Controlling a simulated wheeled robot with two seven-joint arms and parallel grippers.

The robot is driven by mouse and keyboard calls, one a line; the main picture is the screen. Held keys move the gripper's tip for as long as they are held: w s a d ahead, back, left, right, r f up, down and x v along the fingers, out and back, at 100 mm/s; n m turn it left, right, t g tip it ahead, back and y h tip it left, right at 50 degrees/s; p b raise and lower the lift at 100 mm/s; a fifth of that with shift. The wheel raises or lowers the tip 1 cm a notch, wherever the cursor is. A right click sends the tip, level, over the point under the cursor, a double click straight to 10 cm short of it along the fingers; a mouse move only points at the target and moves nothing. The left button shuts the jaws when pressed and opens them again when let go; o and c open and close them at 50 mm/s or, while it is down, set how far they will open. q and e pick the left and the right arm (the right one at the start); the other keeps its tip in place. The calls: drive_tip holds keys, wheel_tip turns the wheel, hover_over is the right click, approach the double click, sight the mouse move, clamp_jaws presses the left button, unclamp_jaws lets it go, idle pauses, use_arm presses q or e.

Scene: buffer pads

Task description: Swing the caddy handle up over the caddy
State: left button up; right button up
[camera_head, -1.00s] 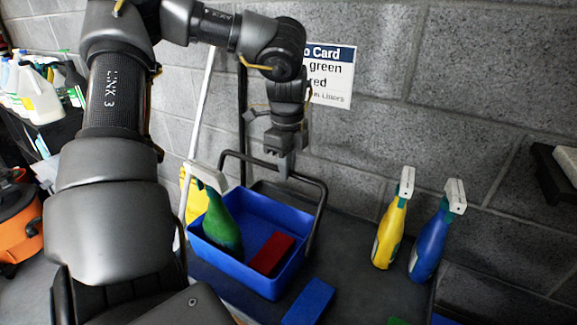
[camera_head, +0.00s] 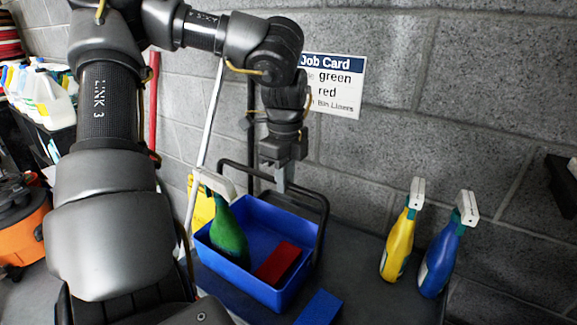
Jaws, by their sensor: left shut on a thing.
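The blue caddy (camera_head: 248,283) stands on the dark surface near the wall, with a green spray bottle (camera_head: 229,238) and a red sponge-like block (camera_head: 278,262) inside. Its black handle (camera_head: 323,205) stands raised at the caddy's back part, its crossbar above the rear rim and one leg running down the right side. My left gripper (camera_head: 281,184) points down and is shut on the crossbar near its middle. The fingertips and the handle's left leg are partly hidden. My right gripper is not in view.
A yellow spray bottle (camera_head: 398,244) and a blue spray bottle (camera_head: 443,248) stand to the right. A blue block (camera_head: 318,308) lies in front of the caddy. A job card (camera_head: 334,85) reading green and red hangs on the wall behind my left arm.

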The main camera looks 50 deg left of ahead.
use_arm(q)
drive_tip(key=shift+s+d+r, duration=0.15)
drive_tip(key=shift+s+d, duration=0.1)
drive_tip(key=shift+s, duration=0.4)
drive_tip(key=shift+s+d+b, duration=0.25)
drive_tip(key=shift+s+b, duration=0.1)
drive_tip(key=shift+s, duration=0.45)
drive_tip(key=shift+s+d+b, duration=0.25)
drive_tip(key=shift+s+b, duration=0.1)
drive_tip(key=shift+s, duration=0.4)
drive_tip(key=o, duration=0.6)
drive_tip(key=shift+r, duration=0.1)
wheel_tip(320, 180, up, 7)
drive_tip(key=p, duration=0.5)
